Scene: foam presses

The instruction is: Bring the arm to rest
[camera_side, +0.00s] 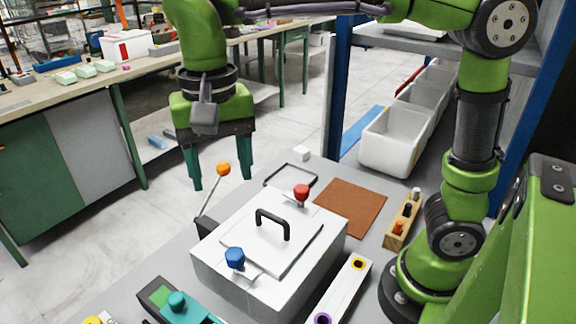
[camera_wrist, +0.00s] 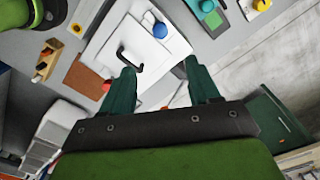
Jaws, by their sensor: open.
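My gripper (camera_side: 220,168) hangs at the upper left of the side view, fingers pointing down, open and empty. Its two dark green fingers also show spread apart in the wrist view (camera_wrist: 156,82). It is above and behind the white box (camera_side: 268,278), touching nothing that I can see. The box has a lid (camera_side: 262,246) lying on its top, with a black handle (camera_side: 272,222). A red knob (camera_side: 302,192) and a blue knob (camera_side: 235,257) sit at opposite edges of the lid. An orange-tipped lever (camera_side: 223,169) leans up at the box's left side, near the fingers in the picture.
A brown mat (camera_side: 350,207) and a wooden block with pegs (camera_side: 404,220) lie right of the box. A teal-knobbed device (camera_side: 177,302) and a white bar with yellow and purple rings (camera_side: 340,292) are in front. White bins (camera_side: 392,140) stand behind, below a blue post.

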